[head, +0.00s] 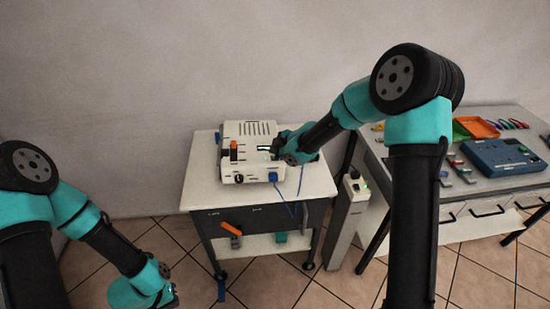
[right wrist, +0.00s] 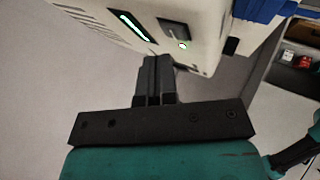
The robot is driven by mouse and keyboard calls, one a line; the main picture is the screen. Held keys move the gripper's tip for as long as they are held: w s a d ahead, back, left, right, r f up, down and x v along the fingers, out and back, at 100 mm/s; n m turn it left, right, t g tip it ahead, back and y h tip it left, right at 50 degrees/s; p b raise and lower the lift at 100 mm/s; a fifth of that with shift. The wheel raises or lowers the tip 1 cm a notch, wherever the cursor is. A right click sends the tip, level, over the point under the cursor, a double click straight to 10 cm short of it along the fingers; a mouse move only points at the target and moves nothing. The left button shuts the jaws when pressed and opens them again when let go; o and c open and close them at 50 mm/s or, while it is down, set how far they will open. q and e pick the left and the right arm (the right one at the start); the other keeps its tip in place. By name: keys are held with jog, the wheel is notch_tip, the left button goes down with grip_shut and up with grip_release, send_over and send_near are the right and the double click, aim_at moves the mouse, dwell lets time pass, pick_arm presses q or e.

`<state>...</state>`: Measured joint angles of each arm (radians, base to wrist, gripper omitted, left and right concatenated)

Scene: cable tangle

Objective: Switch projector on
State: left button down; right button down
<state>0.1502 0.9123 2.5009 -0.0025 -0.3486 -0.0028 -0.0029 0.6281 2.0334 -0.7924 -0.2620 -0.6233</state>
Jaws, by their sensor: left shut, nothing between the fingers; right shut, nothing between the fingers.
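The white projector (head: 240,157) stands on a small cart, and its casing (right wrist: 207,25) fills the top of the right wrist view. My right gripper (head: 276,152) is shut and empty at the projector's right side. In the right wrist view its closed fingertips (right wrist: 152,62) point at the casing just below the strip and switch; whether they touch it I cannot tell. My left gripper (head: 172,298) is shut and empty, low at the bottom edge, partly cut off.
A blue plug (head: 273,176) with a blue cable is at the projector's front. A power strip post (head: 345,225) stands right of the cart. A grey workbench (head: 400,180) holds a blue device (head: 500,156) and trays.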

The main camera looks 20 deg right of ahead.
jog(key=shift+r, duration=0.1)
jog(key=shift+d+r, duration=0.2)
jog(key=shift+r, duration=2.2)
jog(key=shift+s+f, duration=0.1)
